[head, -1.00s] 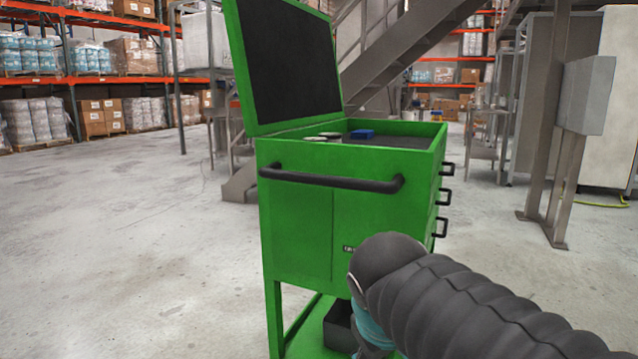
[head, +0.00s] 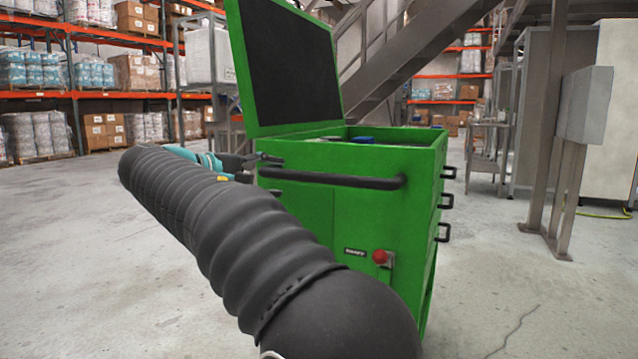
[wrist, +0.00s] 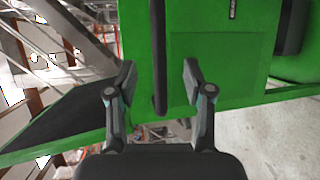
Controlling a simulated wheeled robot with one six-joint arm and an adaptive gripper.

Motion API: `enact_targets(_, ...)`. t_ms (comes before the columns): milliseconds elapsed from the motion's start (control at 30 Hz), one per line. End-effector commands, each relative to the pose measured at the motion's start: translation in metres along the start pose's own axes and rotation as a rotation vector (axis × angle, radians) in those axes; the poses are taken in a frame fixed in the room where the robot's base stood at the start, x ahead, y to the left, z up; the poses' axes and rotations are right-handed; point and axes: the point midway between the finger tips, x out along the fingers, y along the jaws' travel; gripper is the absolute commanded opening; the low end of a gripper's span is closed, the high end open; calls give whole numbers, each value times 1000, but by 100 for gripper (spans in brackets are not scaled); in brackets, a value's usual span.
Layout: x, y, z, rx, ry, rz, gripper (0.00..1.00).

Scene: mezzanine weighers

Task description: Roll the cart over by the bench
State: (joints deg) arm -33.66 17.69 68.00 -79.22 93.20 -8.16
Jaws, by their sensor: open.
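The green cart (head: 300,215) stands in front of me with its dark-lined lid raised. A black bar handle (head: 345,181) runs across its near side. My gripper (head: 268,160) is at the left end of this handle, partly hidden behind my arm. In the wrist view the fingers of my gripper (wrist: 158,76) are spread apart. The black handle (wrist: 159,45) lies between them in the picture, with a gap on each side. I cannot tell how deep it sits between them. My arm hides the cart's lower left part.
A red button (head: 380,257) is on the cart's near side. A grey metal table (head: 484,150) stands at the back right, near a post with a grey box (head: 585,104). Stairs (head: 415,45) rise behind the cart. Open concrete floor (head: 70,240) lies to the left.

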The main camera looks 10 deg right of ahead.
Motion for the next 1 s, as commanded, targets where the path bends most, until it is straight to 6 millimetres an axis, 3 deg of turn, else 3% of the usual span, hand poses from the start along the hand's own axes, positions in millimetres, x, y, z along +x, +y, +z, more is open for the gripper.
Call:
enact_targets(167, 8, 1, -2, 2, -6, 12, 52)
enact_targets(700, 104, 2, -1, 1, -6, 10, 52)
enact_targets(1000, 133, 2, -2, 1, -4, 10, 52)
